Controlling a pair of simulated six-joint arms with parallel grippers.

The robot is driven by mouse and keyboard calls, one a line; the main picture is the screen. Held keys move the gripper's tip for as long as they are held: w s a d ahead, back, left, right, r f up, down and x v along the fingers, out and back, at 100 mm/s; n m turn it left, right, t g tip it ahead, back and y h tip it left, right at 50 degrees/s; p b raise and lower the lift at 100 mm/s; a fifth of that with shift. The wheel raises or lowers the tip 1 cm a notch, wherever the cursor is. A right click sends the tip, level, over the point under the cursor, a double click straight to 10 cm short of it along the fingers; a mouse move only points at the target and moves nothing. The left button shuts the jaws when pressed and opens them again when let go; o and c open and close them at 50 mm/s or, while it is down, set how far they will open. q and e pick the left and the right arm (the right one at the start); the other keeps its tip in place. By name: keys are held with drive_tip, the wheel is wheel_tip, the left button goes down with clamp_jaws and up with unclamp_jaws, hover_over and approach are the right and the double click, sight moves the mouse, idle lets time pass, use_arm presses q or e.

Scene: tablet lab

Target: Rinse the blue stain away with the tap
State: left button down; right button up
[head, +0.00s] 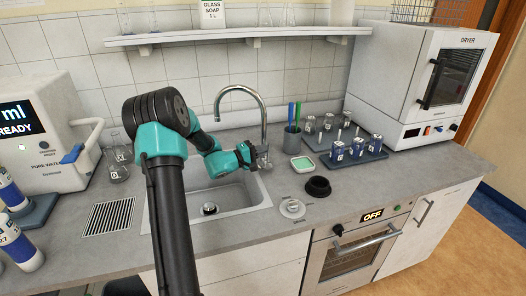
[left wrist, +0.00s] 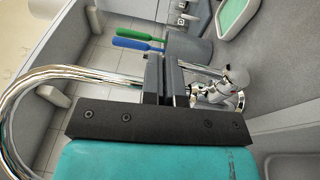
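The chrome tap (head: 243,92) with its high curved spout stands behind the sink (head: 262,190). My left gripper (head: 257,157) is at the tap's base. In the left wrist view its two dark fingers (left wrist: 165,70) are close together beside the tap's base and lever (left wrist: 205,70). The lever's near end runs behind the fingers, so I cannot tell whether they hold it. The curved spout (left wrist: 40,80) passes left of and behind the gripper. I see no blue stain and no running water; my arm covers part of the sink. My right gripper is not in view.
A rack with blue-filled bottles (head: 372,153) is further right. A flask (head: 117,160) and the water machine (head: 50,165) are left.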

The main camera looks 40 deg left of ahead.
use_arm(q)
drive_tip(key=r+v, duration=0.1)
drive_tip(key=v, duration=1.3)
drive_tip(key=shift+f, duration=0.15)
